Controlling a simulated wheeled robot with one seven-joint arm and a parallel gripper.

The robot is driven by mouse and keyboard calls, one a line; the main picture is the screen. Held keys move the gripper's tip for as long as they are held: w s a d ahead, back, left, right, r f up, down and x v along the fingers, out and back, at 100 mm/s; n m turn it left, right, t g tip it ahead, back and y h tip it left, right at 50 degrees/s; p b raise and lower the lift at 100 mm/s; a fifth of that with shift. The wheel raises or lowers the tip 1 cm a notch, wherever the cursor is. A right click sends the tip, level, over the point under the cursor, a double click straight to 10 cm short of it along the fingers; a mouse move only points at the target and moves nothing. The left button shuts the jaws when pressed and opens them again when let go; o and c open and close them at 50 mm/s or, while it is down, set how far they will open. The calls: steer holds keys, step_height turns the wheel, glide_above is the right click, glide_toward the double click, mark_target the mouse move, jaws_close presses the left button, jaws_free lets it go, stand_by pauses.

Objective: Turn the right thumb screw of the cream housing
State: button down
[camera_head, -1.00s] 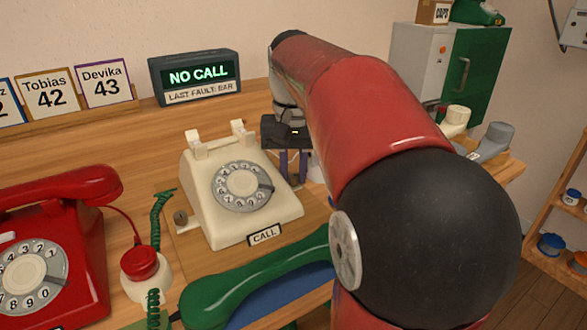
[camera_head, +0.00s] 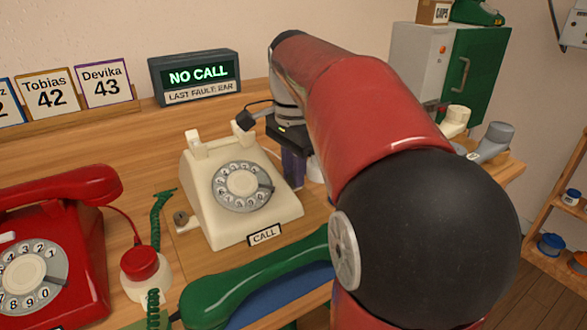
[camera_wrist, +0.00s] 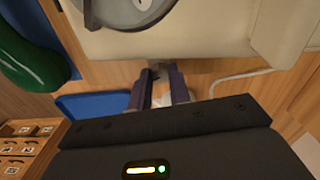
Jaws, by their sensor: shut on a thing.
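The cream housing (camera_head: 222,222) is a dial phone standing on the wooden table, with a CALL label on its front. Its left thumb screw (camera_head: 181,218) shows as a small grey knob at its left side. My gripper (camera_head: 294,168) points down at the housing's right side, and my arm hides part of this area. In the wrist view, the purple fingers of my gripper (camera_wrist: 158,78) are close together beside the housing's edge (camera_wrist: 205,45). They are shut on the right thumb screw (camera_wrist: 155,68), of which only a small dark bit shows between the tips.
A green handset (camera_head: 255,281) lies in front of the housing. A red phone (camera_head: 75,235) and a red button (camera_head: 141,262) are to its left. A NO CALL display (camera_head: 194,76) stands behind. A pale cord (camera_wrist: 240,76) runs near my fingers.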

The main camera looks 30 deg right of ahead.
steer(key=shift+m, duration=1.5)
steer(key=c, duration=1.3)
jaws_free()
step_height(320, 180, up, 8)
steer(key=shift+f, duration=0.1)
steer(key=shift+s, duration=0.1)
